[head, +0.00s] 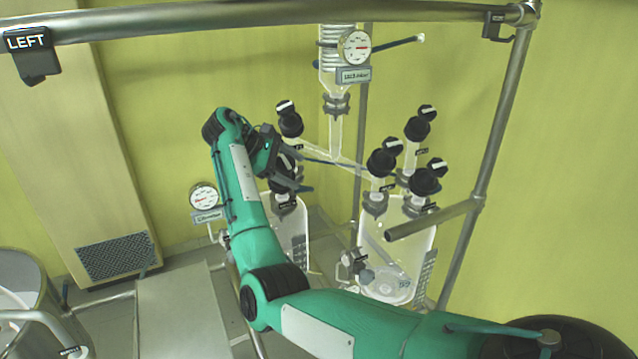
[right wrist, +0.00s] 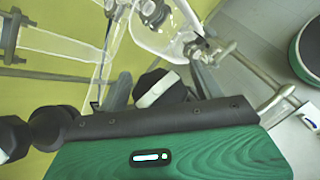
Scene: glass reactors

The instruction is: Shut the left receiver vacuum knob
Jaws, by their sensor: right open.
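The left glass receiver (head: 293,235) hangs below the branched glass pipe in the head view. A black knob (head: 284,164) above it is partly hidden by my right gripper. Another black knob (head: 290,122) with a white bar sits higher on the same branch. Their labels are too small to read, so I cannot tell which is the vacuum knob. My right gripper (head: 292,172) is at the lower knob. In the right wrist view, a black knob with a white bar (right wrist: 158,91) lies between the open fingers (right wrist: 160,76); contact is unclear. My left gripper is out of view.
The right receiver (head: 400,262) has several black knobs (head: 382,162) above it. A dial gauge (head: 204,196) stands left of my right arm, another (head: 355,47) at the top. A metal frame post (head: 490,165) rises at the right. A grey vessel (head: 22,280) is at lower left.

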